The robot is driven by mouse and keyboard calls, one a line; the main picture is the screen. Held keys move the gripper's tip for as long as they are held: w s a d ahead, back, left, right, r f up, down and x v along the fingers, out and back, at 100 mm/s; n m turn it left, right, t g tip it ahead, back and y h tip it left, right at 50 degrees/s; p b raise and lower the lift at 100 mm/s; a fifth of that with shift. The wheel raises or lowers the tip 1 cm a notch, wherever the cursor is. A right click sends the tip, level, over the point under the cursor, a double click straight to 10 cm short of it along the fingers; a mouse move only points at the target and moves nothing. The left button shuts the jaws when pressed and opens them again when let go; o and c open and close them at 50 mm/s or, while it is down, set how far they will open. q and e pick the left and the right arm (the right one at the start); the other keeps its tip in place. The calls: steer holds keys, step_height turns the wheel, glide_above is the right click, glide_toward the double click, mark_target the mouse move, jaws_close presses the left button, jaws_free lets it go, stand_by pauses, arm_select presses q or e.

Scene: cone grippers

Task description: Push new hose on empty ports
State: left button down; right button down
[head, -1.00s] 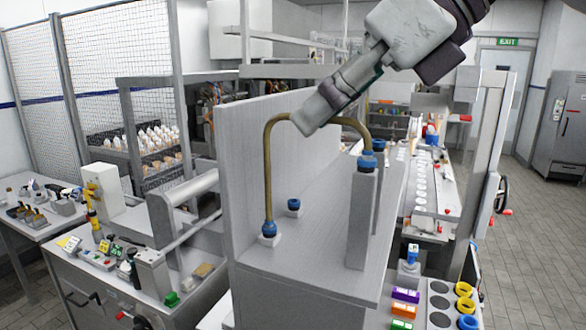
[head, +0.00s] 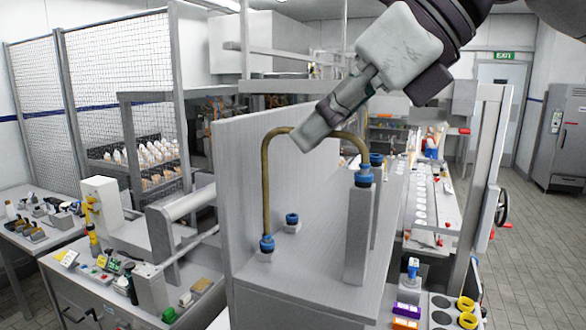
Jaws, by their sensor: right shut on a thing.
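The brown-yellow hose (head: 266,190) is bent into an arch with a blue collar at each end. My right gripper (head: 309,140) is shut on the top of the arch and hides part of it. The hose's left end (head: 267,243) is at a low white port (head: 265,256). Its right end (head: 364,170) is at the top of a tall grey post (head: 358,235). I cannot tell how firmly either end is seated. A blue-topped low port (head: 292,220) stands beside the left end, and another blue collar (head: 377,160) shows behind the right end. My left gripper is not in view.
A tall grey panel (head: 235,170) stands behind the ports on the grey fixture. A bench with tools and fittings (head: 110,270) is at the left. Purple and orange blocks and yellow rings (head: 466,304) lie at the lower right. A conveyor (head: 430,190) runs behind.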

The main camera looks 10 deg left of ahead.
steer(key=shift+r+p, duration=1.85)
steer(key=shift+r, duration=0.6)
